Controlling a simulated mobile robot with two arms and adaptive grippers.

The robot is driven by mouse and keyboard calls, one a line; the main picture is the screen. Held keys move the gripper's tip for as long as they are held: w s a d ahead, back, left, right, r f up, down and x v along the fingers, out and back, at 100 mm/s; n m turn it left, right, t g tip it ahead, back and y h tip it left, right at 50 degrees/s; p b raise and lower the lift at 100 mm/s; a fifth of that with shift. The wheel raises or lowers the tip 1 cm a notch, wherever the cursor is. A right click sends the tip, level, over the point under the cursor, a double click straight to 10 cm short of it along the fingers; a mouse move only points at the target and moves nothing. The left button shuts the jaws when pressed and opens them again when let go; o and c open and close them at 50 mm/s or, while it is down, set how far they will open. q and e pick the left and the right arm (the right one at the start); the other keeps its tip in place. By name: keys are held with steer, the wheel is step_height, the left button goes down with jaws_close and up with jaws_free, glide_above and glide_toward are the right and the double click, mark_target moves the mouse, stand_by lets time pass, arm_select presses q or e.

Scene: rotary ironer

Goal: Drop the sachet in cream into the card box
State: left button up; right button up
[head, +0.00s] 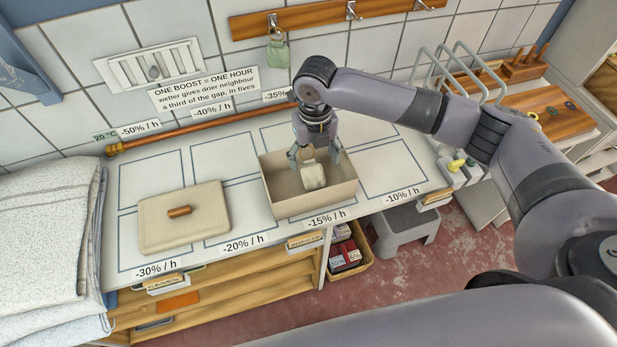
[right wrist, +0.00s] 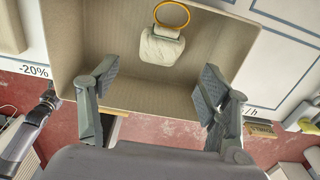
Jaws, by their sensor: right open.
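The cream sachet (head: 313,177), with an orange ring at its top, is within the walls of the open card box (head: 283,208). It also shows in the right wrist view (right wrist: 162,47), near the box's far side. I cannot tell whether it rests on the bottom or is still in the air. My right gripper (head: 315,155) is over the box, pointing down. In the right wrist view its two fingers (right wrist: 155,80) are spread wide with nothing between them, apart from the sachet.
A woven cream lid (head: 184,222) with a wooden handle lies left of the box. Folded towels (head: 50,240) are stacked at the far left. A green sachet (head: 278,52) hangs from a wall rail. A grey step stool (head: 405,222) stands on the floor.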

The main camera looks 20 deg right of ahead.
step_height(320, 180, up, 12)
stand_by(0.4)
stand_by(0.4)
